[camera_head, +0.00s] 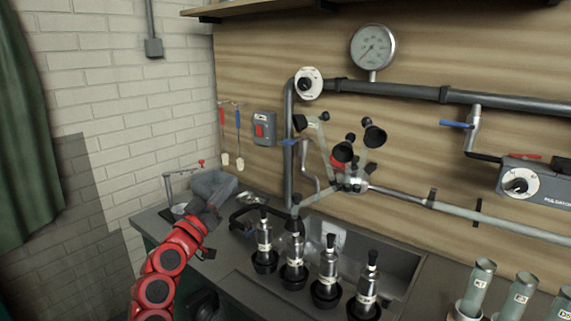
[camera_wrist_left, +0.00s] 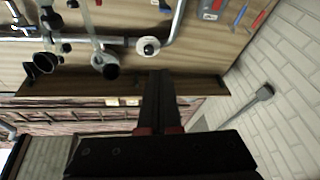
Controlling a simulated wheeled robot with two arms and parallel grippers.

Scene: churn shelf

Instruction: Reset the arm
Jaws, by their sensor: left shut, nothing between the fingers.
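My left arm, red with dark joints, comes in from the bottom left in the head view. Its grey gripper (camera_head: 219,197) is over the left end of the counter, in front of the wall. In the left wrist view the two dark fingers (camera_wrist_left: 160,98) are together with nothing between them. The exact fingertips are hard to make out in the head view. My right gripper is not in view.
A milking cluster with black cups (camera_head: 352,172) hangs on the wooden wall beside pipes and a round gauge (camera_head: 373,46). Labelled cylinders (camera_head: 519,297) stand at the right. A shelf (camera_wrist_left: 110,84) shows in the wrist view.

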